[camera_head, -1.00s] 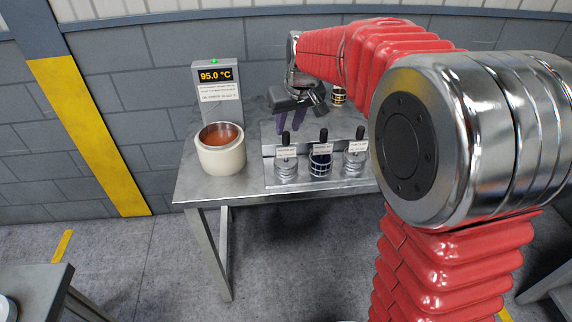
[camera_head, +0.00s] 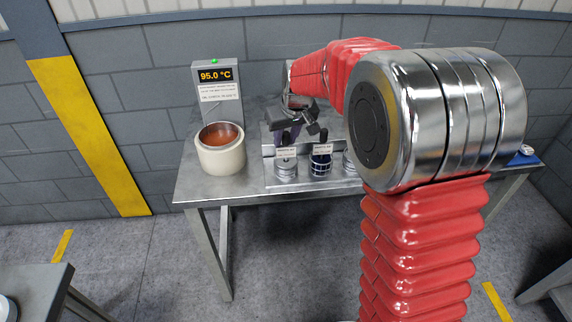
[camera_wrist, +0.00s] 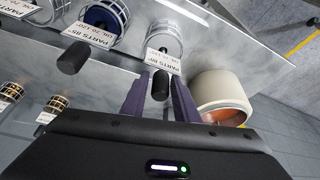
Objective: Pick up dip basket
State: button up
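The front row on the metal rack holds a left dip basket (camera_head: 286,167) of silvery wire, a blue-filled middle basket (camera_head: 320,163) and a right one (camera_head: 349,163), partly hidden by my arm. Each front basket has a white label. My gripper (camera_head: 292,136) is over the left basket, pointing down. In the wrist view, its purple fingers (camera_wrist: 159,86) are apart, with the left basket's black handle knob (camera_wrist: 160,85) showing between them. I cannot tell whether they touch it. That basket (camera_wrist: 166,36) and the blue one (camera_wrist: 103,20) show beyond the fingers.
A cream pot (camera_head: 221,160) of orange liquid stands left of the rack, before a display (camera_head: 217,90) reading 95.0 °C. Gold baskets (camera_wrist: 56,103) stand in the other row. The metal table (camera_head: 205,187) is bare at its front left. My arm covers its right part.

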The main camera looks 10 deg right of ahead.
jog(key=shift+x, duration=1.05)
jog(key=shift+c, duration=0.3)
grip_shut()
dwell(0.6)
jog(key=shift+w+r, duration=0.1)
jog(key=shift+r, duration=0.15)
